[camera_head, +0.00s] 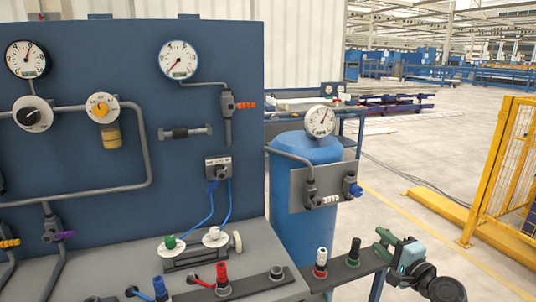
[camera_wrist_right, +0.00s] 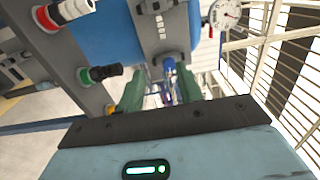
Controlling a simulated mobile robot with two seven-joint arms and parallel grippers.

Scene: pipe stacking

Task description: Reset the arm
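My right gripper (camera_head: 382,244) reaches in from the lower right in the head view, beside the right end of the grey shelf. Its two green fingers are apart, with nothing seen between them. In the right wrist view the open gripper (camera_wrist_right: 160,92) points toward the blue tank and its blue-tipped fitting (camera_wrist_right: 169,65), which lie beyond the fingers. My left gripper is in neither view.
The blue tank (camera_head: 305,225) stands behind. A yellow fence (camera_head: 495,165) is at right, with open floor between.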

